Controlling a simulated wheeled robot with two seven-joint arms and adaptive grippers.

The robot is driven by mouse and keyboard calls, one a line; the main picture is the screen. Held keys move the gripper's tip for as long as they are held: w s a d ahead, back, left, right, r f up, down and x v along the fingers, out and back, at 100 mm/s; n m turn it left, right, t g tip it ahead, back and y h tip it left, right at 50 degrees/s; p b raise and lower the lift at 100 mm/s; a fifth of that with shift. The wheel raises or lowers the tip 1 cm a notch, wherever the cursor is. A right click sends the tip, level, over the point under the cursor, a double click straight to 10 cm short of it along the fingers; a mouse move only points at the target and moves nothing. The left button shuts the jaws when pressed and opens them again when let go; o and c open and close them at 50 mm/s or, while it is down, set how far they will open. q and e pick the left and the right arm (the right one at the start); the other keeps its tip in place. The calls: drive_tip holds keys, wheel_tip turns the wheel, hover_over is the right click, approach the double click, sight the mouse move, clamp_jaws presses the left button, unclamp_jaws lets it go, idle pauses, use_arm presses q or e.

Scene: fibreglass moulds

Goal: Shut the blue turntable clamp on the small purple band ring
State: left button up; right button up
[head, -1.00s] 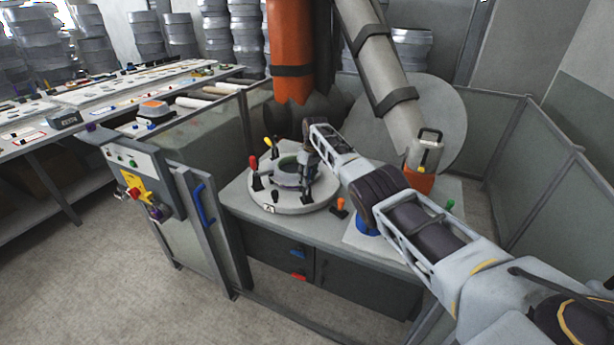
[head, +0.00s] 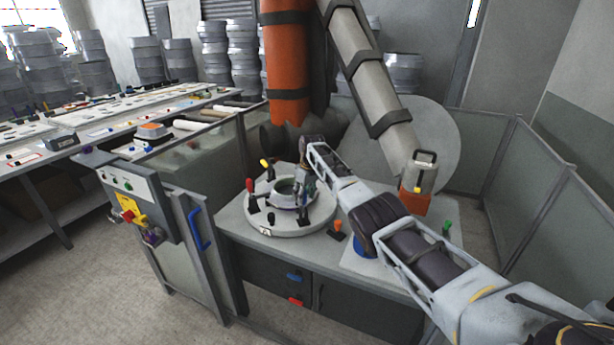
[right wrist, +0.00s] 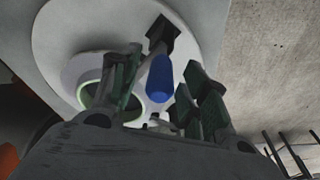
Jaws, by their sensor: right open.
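The round pale turntable (head: 268,228) sits on the grey bench, with a small ring (head: 286,186) at its middle. The ring shows in the right wrist view (right wrist: 84,94) with a greenish inside; its purple band is hard to make out. The blue clamp handle (right wrist: 160,78) stands between the open fingers of my right gripper (right wrist: 163,84), with no clear grip on it. In the head view my right gripper (head: 303,190) is at the right side of the ring and hides the blue clamp. My left gripper is not in view.
Orange (head: 337,226) and green (head: 446,228) handles stand to the right.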

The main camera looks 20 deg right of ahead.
wheel_tip(320, 180, up, 10)
drive_tip(key=s, duration=0.1)
drive_tip(key=shift+s+d, duration=0.25)
drive_tip(key=shift+s, duration=0.15)
drive_tip(key=shift+f, duration=0.2)
idle(0.6)
